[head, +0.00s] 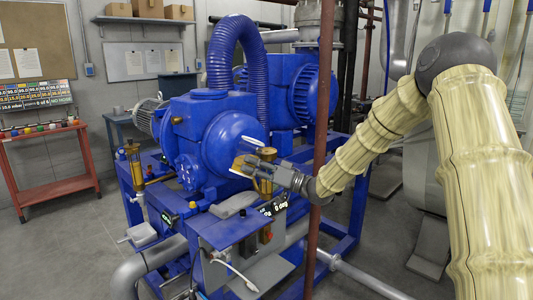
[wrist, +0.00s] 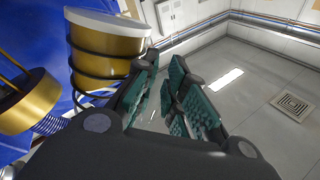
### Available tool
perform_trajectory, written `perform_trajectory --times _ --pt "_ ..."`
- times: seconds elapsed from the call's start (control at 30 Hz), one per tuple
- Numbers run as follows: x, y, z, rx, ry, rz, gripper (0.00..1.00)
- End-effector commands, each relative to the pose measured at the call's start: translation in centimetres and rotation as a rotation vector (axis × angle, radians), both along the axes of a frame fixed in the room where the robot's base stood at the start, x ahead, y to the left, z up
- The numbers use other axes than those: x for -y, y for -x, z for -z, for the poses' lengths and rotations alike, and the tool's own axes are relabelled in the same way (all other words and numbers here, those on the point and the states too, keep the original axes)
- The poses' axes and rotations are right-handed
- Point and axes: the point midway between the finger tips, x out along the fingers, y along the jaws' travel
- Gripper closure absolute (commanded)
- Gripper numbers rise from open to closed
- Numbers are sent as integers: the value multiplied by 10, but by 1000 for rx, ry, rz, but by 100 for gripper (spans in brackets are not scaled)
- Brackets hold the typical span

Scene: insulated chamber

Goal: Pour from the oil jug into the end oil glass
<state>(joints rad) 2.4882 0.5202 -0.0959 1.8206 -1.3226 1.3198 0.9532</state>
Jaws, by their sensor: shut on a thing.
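The oil jug (wrist: 105,45) looks like a gold-brown vessel with a pale top and dark bands, close on the left of my fingers in the wrist view. In the head view a tan part of it (head: 240,165) shows beside my gripper (head: 257,166). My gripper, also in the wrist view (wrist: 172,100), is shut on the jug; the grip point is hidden. A brass-capped oil glass (head: 265,184) stands just below my gripper. A brass fitting with rods (wrist: 28,102) is at the wrist view's left. I cannot tell if oil flows.
Another amber oil glass (head: 134,165) stands at the blue machine's left. The big blue pump (head: 215,130) and its ribbed hose (head: 255,70) are close behind my gripper. A thin brown pipe (head: 321,120) rises near my wrist. A red cart (head: 50,165) stands far left.

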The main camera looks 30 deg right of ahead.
Motion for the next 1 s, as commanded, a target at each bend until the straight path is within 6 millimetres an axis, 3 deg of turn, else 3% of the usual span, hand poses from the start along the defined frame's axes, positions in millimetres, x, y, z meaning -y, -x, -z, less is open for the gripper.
perform_trajectory --times 0.2,1.0 --pt "7 -3 -22 -41 -99 1 100" --pt "8 -3 -29 -66 -155 1 100"
